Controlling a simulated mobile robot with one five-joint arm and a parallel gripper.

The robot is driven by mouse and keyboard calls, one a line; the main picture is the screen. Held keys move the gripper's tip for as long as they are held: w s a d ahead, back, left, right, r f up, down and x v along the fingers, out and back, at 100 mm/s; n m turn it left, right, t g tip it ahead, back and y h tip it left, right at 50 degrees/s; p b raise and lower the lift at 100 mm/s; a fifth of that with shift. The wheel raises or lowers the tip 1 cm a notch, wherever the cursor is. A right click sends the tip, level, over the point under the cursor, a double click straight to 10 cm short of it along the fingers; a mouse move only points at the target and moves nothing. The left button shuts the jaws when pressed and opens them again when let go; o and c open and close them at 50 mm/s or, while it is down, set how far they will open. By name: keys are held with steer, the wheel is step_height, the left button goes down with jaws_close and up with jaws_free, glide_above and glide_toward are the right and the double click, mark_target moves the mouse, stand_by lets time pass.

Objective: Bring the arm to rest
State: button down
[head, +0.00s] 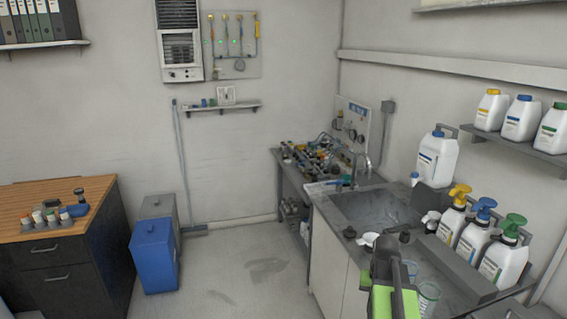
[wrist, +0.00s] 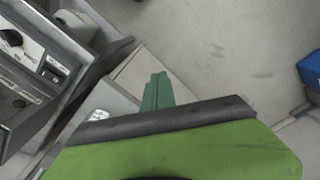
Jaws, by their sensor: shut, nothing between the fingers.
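My gripper shows in the wrist view as a green body with a dark band and a narrow green finger part (wrist: 158,92) pointing up. The fingers are together with nothing seen between them. In the head view my dark and green arm (head: 392,290) rises at the lower right, in front of the sink counter (head: 340,225). The gripper's fingertips cannot be made out in that view. Below the gripper the wrist view shows pale floor (wrist: 215,50) and a light cabinet side.
Pump bottles (head: 475,235) and clear cups (head: 428,296) stand on the counter close to my arm. A white jug (head: 437,160) stands behind the sink. A blue bin (head: 154,258) and a wood-topped cabinet (head: 60,250) are at the left. The middle floor is clear.

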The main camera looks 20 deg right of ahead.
steer(key=w+a+n, duration=0.3)
steer(key=a+n, duration=0.3)
steer(key=a, duration=2.3)
steer(key=shift+a+n, duration=0.3)
steer(key=shift+a, duration=0.05)
steer(key=shift+w, duration=0.1)
